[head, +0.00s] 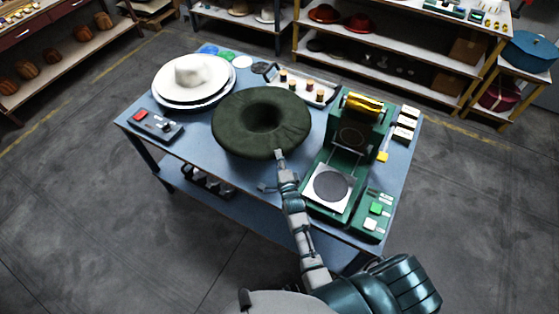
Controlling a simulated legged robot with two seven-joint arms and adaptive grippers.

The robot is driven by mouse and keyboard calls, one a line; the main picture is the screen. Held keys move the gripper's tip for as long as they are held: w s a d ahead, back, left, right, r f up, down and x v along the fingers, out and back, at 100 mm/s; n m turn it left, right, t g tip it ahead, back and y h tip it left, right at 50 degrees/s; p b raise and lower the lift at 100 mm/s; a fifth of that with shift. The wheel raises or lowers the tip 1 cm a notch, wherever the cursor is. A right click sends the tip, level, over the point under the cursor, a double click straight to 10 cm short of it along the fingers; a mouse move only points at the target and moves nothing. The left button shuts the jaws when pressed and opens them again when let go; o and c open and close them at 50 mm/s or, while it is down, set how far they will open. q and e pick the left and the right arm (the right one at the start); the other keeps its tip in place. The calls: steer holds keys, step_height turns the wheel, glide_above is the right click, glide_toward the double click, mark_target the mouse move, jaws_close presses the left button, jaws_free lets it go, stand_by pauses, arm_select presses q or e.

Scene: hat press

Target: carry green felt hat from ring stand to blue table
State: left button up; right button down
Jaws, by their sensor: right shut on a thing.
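The green felt hat (235,127) is at the middle of the blue table (190,149) in the head view, its hollow crown facing up. My right gripper (279,157) is shut on the hat's near brim edge. Whether the hat rests on the table or hangs just above it I cannot tell. The ring stand does not show clearly; the hat may hide it. My left gripper is not in view.
A white hat (192,75) sits on the table's left, behind a control box (155,126). A green press (333,165) stands close right of the green hat. A tray of spools (309,90) is behind. Shelves (400,75) line the back.

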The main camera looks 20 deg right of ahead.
steer(key=shift+w, duration=0.4)
steer(key=f, duration=0.1)
steer(key=a+f, duration=0.1)
steer(key=f, duration=0.1)
steer(key=shift+w+a, duration=0.1)
steer(key=c, duration=1.3)
jaws_free()
steer(key=shift+f, duration=0.15)
steer(key=o, duration=0.4)
steer(key=shift+d, duration=0.35)
steer(key=shift+o, duration=0.3)
steer(key=shift+d+f, duration=0.1)
steer(key=shift+d, duration=0.15)
steer(key=shift+s+a, duration=0.2)
steer(key=shift+s, duration=0.2)
steer(key=s, duration=0.3)
steer(key=s+a, duration=0.1)
steer(key=s, duration=0.2)
steer(key=s+a, duration=0.1)
steer(key=s, duration=0.2)
steer(key=shift+s, duration=0.4)
steer(key=shift+s+d, duration=0.1)
steer(key=shift+s, duration=0.55)
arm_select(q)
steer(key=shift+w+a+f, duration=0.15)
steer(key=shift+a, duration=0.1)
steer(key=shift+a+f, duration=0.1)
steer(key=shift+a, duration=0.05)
arm_select(e)
steer(key=shift+a, duration=0.25)
